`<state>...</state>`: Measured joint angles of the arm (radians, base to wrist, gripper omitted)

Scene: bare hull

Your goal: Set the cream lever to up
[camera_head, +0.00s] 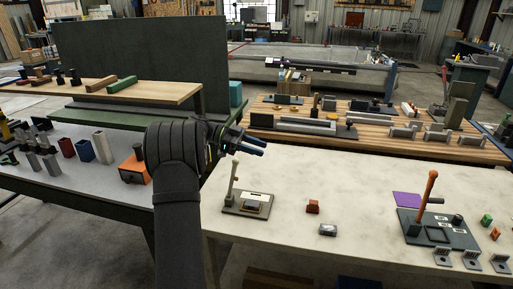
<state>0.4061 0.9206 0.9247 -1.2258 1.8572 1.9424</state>
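The cream lever (232,183) is on a small dark base plate (231,211) near the left end of the pale table. It stands nearly upright, leaning slightly right at its top. A light panel lies on the plate beside it; its markings are too small to read. My gripper (264,147) is in the air above and to the right of the lever's top, pointing right. Its two dark fingers show a gap between them, with nothing held. In the picture the gripper is apart from the lever.
An orange-handled lever (428,190) stands on a dark plate at the table's right. A purple sheet (407,199) lies near the orange lever. The table between lever plates is mostly clear.

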